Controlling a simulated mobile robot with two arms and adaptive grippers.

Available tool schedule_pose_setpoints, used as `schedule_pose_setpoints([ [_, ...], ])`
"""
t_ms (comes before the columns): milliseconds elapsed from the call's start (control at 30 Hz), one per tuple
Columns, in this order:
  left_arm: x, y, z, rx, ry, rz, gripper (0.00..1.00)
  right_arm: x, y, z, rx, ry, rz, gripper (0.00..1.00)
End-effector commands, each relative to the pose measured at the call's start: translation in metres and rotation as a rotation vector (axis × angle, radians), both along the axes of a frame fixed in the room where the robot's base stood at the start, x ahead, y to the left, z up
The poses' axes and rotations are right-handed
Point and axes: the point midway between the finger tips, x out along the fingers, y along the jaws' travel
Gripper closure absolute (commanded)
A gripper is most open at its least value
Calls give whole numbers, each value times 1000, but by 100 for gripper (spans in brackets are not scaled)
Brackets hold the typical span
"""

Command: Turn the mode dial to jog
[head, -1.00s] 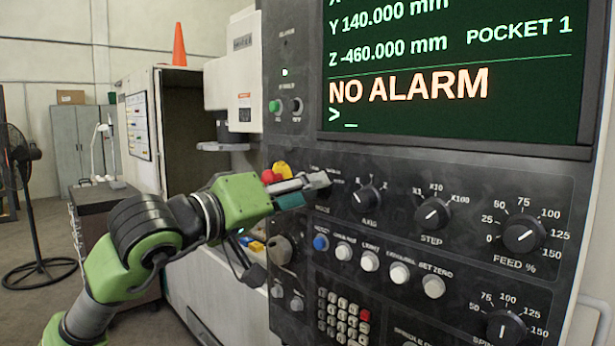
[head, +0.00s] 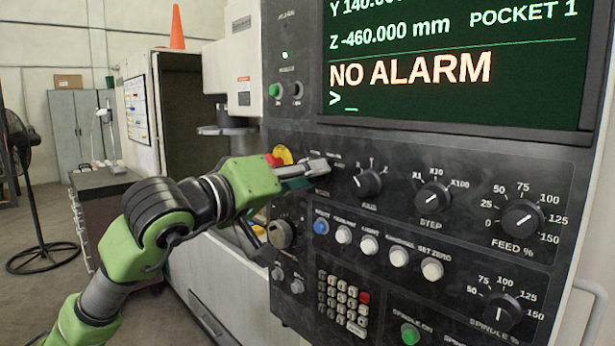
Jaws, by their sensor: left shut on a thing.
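My left gripper (head: 318,170) reaches in from the left to the dark control panel (head: 300,212). Its fingers are shut on the mode dial, at the left end of the upper dial row. The fingers cover nearly all of the dial and part of its position labels, so I cannot read where its pointer stands. My right gripper is not in view.
The axis dial (head: 368,183) is close to the right of my fingers, then the step dial (head: 432,197) and the feed dial (head: 522,219). A red and yellow button (head: 282,156) is just above my gripper. Coloured buttons line the row below. The screen (head: 450,62) reads NO ALARM.

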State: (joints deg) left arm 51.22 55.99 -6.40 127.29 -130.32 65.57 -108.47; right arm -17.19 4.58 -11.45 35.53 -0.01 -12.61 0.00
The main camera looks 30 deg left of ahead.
Motion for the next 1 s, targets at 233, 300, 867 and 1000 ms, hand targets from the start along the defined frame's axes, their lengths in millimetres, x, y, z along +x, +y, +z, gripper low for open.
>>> schedule_pose_setpoints([
  [233, 0, 1, -1, -132, 44, 3, 98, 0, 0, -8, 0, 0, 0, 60],
  [300, 0, 1, -1, -187, 64, 2, 98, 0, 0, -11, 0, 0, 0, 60],
  [867, 0, 2, 1, -689, 238, 1, 98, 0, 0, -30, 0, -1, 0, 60],
  [1000, 0, 2, 1, -815, 283, 1, 98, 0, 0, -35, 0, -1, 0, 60],
])
